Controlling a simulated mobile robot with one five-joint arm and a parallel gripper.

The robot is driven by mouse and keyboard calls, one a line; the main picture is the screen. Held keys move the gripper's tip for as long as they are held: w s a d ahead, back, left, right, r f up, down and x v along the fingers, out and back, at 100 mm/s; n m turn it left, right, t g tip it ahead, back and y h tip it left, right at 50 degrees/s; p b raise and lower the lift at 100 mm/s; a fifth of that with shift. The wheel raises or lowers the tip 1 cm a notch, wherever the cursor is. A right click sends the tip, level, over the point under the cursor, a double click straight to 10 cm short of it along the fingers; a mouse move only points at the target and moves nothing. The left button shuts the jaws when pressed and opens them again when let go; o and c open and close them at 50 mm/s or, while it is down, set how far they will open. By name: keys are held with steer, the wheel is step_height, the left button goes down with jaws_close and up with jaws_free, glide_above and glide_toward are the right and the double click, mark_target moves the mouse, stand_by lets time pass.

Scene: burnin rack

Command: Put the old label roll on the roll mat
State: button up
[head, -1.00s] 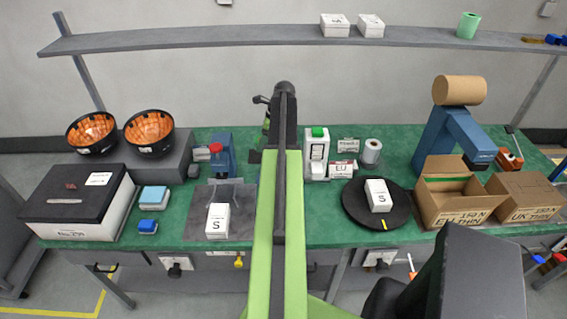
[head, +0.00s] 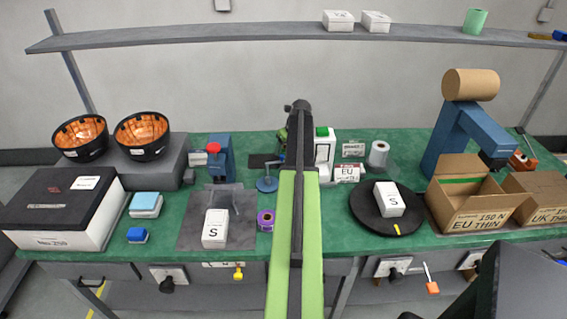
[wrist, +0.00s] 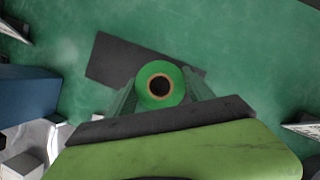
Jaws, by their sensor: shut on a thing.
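My gripper (wrist: 160,90) is shut on a green label roll (wrist: 174,75) with a tan core and dark hole, seen end-on in the wrist view. A dark flat mat (wrist: 112,60), likely the roll mat, lies on the green bench behind the roll in that picture. The roll overlaps its right part; I cannot tell the height between them. In the head view the mat (head: 257,161) shows just left of my arm, which hides most of the gripper and the held roll.
A blue round stand (head: 267,184) and a purple roll (head: 265,221) stand left of my arm. A blue press (head: 221,158) is farther left. The label printer (head: 324,148), a white roll (head: 378,153) and a black turntable (head: 364,212) are to the right.

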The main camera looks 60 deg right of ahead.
step_height(320, 180, down, 4)
steer(key=b, duration=0.4)
steer(key=shift+r, duration=0.25)
steer(key=shift+f, duration=0.2)
steer(key=o, duration=1.4)
steer(key=shift+r, duration=0.15)
steer(key=p+v, duration=0.7)
steer(key=shift+r, duration=0.3)
steer(key=shift+s+p, duration=0.15)
steer(key=shift+p, duration=0.15)
